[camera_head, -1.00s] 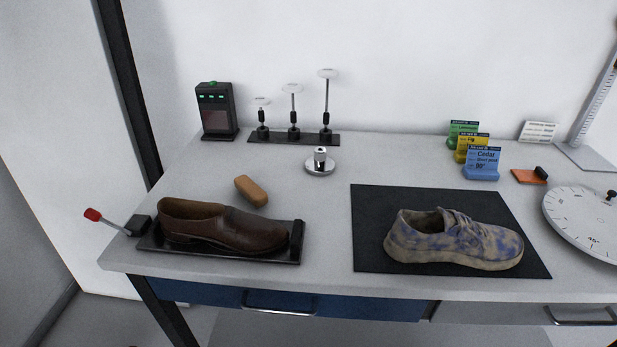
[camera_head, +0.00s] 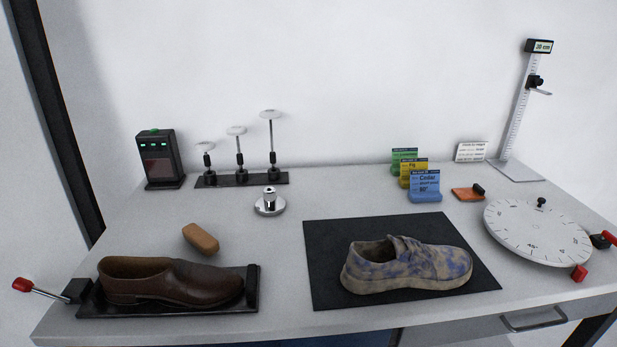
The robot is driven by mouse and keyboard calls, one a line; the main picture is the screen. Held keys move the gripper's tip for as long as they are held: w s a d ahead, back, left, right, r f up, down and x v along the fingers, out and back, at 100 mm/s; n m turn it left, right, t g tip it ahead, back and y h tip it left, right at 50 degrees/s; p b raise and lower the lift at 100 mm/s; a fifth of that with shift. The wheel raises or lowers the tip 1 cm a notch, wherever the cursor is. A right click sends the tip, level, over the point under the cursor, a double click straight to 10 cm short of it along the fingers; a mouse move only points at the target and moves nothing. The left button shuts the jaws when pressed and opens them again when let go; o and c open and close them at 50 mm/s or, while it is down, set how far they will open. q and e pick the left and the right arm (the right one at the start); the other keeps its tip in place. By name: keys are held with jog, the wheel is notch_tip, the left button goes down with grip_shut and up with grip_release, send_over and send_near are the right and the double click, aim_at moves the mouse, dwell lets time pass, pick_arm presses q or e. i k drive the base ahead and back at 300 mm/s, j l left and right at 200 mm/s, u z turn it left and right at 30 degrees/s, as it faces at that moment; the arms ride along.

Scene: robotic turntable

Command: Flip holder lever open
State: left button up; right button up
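A black holder (camera_head: 200,306) lies at the front left of the table with a brown leather shoe (camera_head: 165,283) on it. Its lever, a metal rod with a red knob (camera_head: 21,285), sticks out to the left from a black block (camera_head: 76,291) at the holder's left end. The lever is tilted slightly up toward the knob and reaches past the table's left edge. Neither of my grippers is in view.
A blue-patterned shoe (camera_head: 405,268) stands on a black mat (camera_head: 330,235). A round white dial turntable (camera_head: 520,225) is at the right, below a height gauge (camera_head: 517,125). A tan block (camera_head: 200,239) lies behind the brown shoe. Colored cards (camera_head: 425,187) stand at the back.

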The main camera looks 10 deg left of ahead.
aim_at(21, 284)
jog(key=u, duration=1.85)
jog(key=i+j+u, duration=0.1)
jog(key=j, duration=0.55)
